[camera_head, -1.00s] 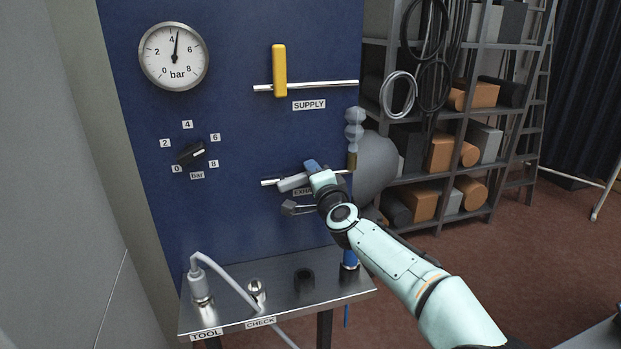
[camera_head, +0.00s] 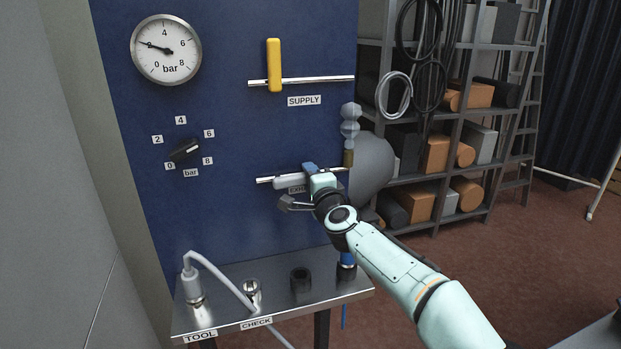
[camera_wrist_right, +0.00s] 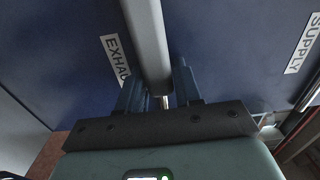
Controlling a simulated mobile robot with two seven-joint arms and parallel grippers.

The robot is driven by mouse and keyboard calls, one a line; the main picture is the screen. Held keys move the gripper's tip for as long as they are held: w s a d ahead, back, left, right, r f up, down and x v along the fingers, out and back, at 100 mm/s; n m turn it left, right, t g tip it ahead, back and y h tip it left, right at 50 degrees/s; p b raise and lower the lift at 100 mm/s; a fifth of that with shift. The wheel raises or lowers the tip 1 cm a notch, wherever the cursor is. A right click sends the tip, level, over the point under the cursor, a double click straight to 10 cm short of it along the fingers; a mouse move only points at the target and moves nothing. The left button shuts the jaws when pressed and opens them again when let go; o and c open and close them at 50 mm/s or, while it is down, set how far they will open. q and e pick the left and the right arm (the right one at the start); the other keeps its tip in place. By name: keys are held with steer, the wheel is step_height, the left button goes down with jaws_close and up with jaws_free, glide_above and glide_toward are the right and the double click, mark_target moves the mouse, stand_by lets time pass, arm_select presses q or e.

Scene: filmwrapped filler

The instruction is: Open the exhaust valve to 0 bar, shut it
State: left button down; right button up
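The round pressure gauge (camera_head: 166,50) is on the blue panel at upper left; its needle points at about 2 bar. The grey exhaust valve handle (camera_head: 289,183) lies nearly along its silver pipe (camera_head: 264,180), above the partly covered EXHAUST label. My right gripper (camera_head: 312,169) is at the handle's right part. In the right wrist view, the gripper's fingers (camera_wrist_right: 160,92) stand close on both sides of the grey handle (camera_wrist_right: 147,40), apparently shut on it. The valve's pivot is largely hidden by the gripper. My left gripper is not in view.
The yellow supply handle (camera_head: 274,65) stands upright across its pipe. A black dial knob (camera_head: 185,151) is at left. A metal shelf (camera_head: 222,315) below carries a white hose plug (camera_head: 192,285) and sockets. A grey tank (camera_head: 372,170) and storage racks (camera_head: 440,112) are at right.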

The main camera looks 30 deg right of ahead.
steer(key=shift+o, duration=1.1)
steer(key=b+v, duration=0.2)
steer(key=v, duration=1.1)
steer(key=shift+s, duration=0.25)
